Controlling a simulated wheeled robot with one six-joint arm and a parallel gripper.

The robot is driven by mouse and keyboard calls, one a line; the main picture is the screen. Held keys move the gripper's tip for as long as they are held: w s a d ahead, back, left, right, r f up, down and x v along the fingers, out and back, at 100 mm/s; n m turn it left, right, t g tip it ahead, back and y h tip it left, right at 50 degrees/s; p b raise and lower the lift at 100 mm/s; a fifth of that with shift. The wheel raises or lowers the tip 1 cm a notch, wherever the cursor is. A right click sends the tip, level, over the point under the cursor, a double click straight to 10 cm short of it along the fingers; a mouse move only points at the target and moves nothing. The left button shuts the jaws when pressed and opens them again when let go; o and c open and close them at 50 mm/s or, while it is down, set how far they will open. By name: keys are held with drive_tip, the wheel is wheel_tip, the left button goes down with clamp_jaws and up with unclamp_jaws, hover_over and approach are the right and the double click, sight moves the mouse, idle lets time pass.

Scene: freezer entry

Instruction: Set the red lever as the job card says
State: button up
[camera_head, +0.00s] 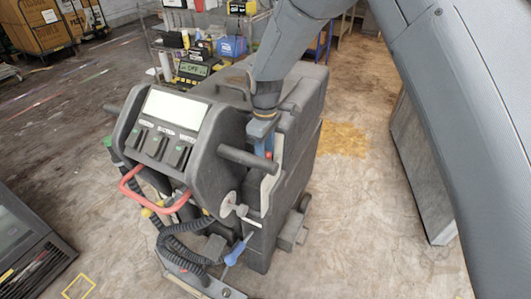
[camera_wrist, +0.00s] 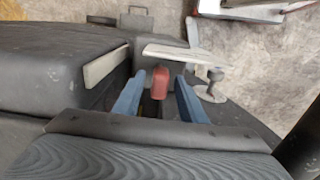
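The red lever (camera_wrist: 160,84) shows in the wrist view as a red knob end between the two blue fingers of my gripper (camera_wrist: 159,98). A narrow gap seems to show on each side of it, so the fingers look open around it and not closed on it. In the head view my gripper (camera_head: 266,146) reaches down at the right side of a dark grey machine (camera_head: 285,105), and only a small red spot of the lever (camera_head: 268,155) shows there. The rest of the lever is hidden by my gripper and the machine. I cannot make out a job card.
The machine's console has a pale screen (camera_head: 175,107), a red looped handle (camera_head: 150,192) and black side grips. A pale disc knob (camera_head: 229,204) and pale plate (camera_head: 271,188) sit close to my gripper. A grey block (camera_head: 420,165) stands to the right. Floor between is clear.

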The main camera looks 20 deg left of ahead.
clamp_jaws()
drive_tip(key=shift+s, duration=0.1)
drive_tip(key=shift+s+f, duration=0.15)
drive_tip(key=shift+s, duration=0.65)
drive_tip(key=shift+s+f, duration=0.15)
drive_tip(key=shift+s, duration=0.6)
unclamp_jaws()
drive_tip(key=shift+s+a, duration=0.1)
drive_tip(key=shift+a, duration=0.1)
wheel_tip(320, 180, up, 8)
drive_tip(key=b, duration=0.2)
